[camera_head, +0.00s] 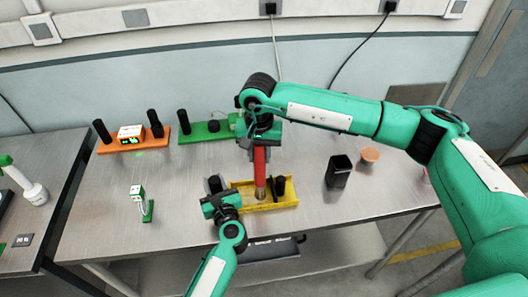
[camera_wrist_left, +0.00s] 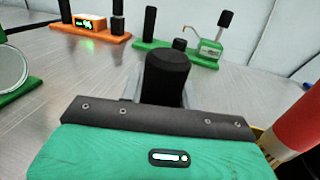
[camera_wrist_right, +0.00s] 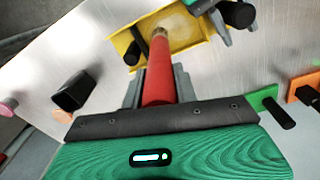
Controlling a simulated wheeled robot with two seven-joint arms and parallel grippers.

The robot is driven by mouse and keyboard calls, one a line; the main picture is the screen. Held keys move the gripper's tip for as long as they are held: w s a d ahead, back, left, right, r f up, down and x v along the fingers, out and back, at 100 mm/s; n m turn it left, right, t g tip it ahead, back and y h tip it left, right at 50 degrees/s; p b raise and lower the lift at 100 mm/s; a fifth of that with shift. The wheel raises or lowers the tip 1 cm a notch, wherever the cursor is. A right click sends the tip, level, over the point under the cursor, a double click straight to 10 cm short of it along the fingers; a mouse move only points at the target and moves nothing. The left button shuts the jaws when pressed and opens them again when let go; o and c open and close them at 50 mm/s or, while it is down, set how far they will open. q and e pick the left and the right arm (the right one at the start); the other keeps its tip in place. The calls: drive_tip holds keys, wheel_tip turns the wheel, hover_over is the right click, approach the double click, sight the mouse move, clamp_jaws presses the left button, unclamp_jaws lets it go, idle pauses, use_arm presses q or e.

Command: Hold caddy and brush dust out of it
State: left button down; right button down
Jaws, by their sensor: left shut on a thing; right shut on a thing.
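The yellow caddy (camera_head: 270,206) lies on the table front centre with black posts. My left gripper (camera_head: 217,190) is shut on the black post (camera_wrist_left: 168,75) at the caddy's left end. My right gripper (camera_head: 260,143) is shut on the red handle of a brush (camera_head: 260,168), which points down into the caddy. In the right wrist view the brush tip (camera_wrist_right: 160,36) is over the yellow caddy floor (camera_wrist_right: 188,28), beside a black post. A paler patch shows on that floor; whether the bristles touch it, I cannot tell.
Behind stand an orange caddy (camera_head: 112,147) with a lit box and a green caddy (camera_head: 200,136). A small green-and-white device (camera_head: 138,203) is at left. A black cup (camera_head: 340,171) and an orange round item (camera_head: 370,155) stand at right.

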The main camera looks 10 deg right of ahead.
drive_tip(key=shift+a, duration=3.3)
drive_tip(key=shift+d, duration=3.95)
drive_tip(key=shift+s+a, duration=0.95)
drive_tip(key=shift+a, duration=3.65)
drive_tip(key=d, duration=0.9)
drive_tip(key=shift+r, duration=0.15)
